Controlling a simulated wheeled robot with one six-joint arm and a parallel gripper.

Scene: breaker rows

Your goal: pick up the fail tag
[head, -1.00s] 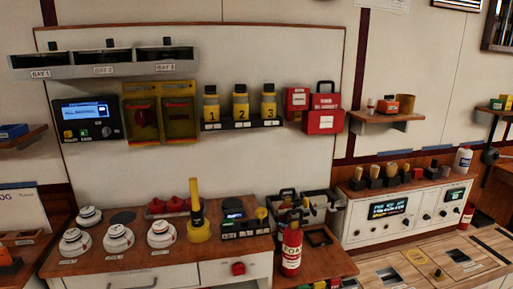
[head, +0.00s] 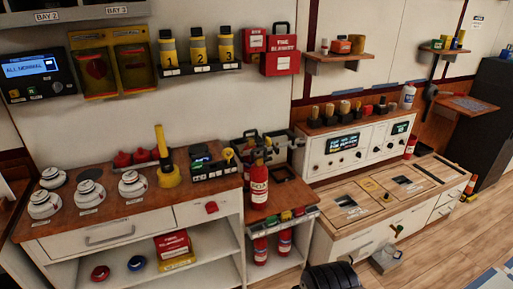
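I cannot make out a thing that is clearly the fail tag; no lettering of that kind is readable. Several small coloured pieces, red, green and yellow, lie in a labelled row (head: 286,217) on the front ledge below the red extinguisher (head: 259,185), and their writing is too small to read. A small red piece (head: 211,208) sits on the front of the left cabinet's drawer. My gripper is not identifiable in the head view.
The wooden bench top (head: 110,222) holds white round detectors (head: 132,185) and a yellow torch-like tool (head: 167,165). A white control console (head: 355,150) stands right of it. A dark ribbed shape (head: 335,277) of unclear nature is at the bottom edge. Wood floor is open at right.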

